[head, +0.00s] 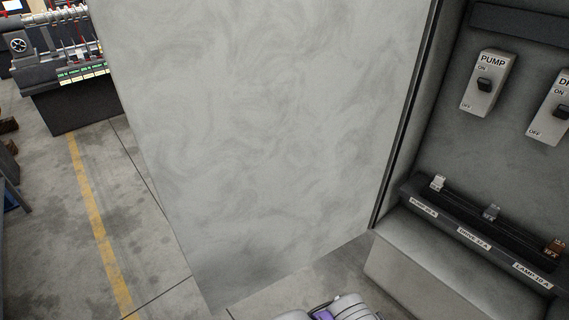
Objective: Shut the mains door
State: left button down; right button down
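The mains door (265,140) is a large pale grey panel standing open. It fills the middle of the head view and joins the left edge of the grey cabinet (412,165). Inside the cabinet are a PUMP switch (488,82), part of another switch (555,108) at the right edge, and a fuse strip (478,222) with labels. A grey and purple part of my own body shows at the bottom edge, below the door. Neither gripper can be made out in this view.
A machine (60,45) on a dark base stands at the far left behind the door. A yellow line (97,220) runs along the concrete floor. A grey ledge (425,265) juts out below the fuses.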

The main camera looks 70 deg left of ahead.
aim_at(264, 132)
jog(key=k+j, duration=0.7)
jog(key=k+j+z, duration=0.1)
jog(key=k+j, duration=0.25)
jog(key=j, duration=0.15)
jog(key=k+j, duration=0.3)
jog(key=j, duration=0.15)
jog(key=j+z, duration=0.35)
jog(key=j, duration=1.3)
jog(key=k+j+z, duration=0.25)
jog(key=k+j, duration=0.05)
